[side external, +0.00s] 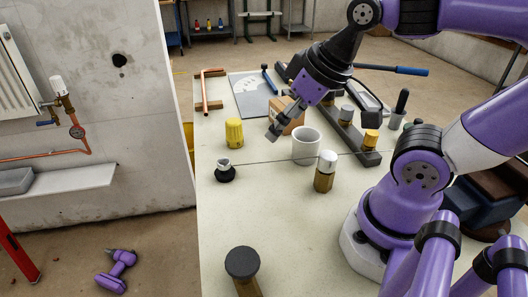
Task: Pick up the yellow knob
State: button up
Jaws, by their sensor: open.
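A yellow knob (234,132) with a ridged side stands upright on the light workbench at the left, near the bench's left edge. My gripper (272,134) is above the bench, to the right of the yellow knob and apart from it in the picture. Its jaws are open and hold nothing that I can see. How high it is above the bench is hard to tell from this view.
A white cup (306,147) and a white-capped brass valve (325,171) stand right of my gripper. A black fitting (225,172) stands in front of the knob. A cardboard box (289,113) and a dark rail (352,138) are behind.

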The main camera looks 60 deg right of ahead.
jog(key=n+y, duration=0.1)
jog(key=n, duration=0.1)
send_near(237, 121)
jog(key=f, duration=0.2)
jog(key=x, duration=0.5)
jog(key=shift+w+r, duration=0.15)
jog(key=shift+w, duration=0.1)
jog(key=x, duration=0.5)
jog(key=shift+w+a, duration=0.1)
jog(key=shift+w, duration=0.2)
jog(key=c, duration=1.3)
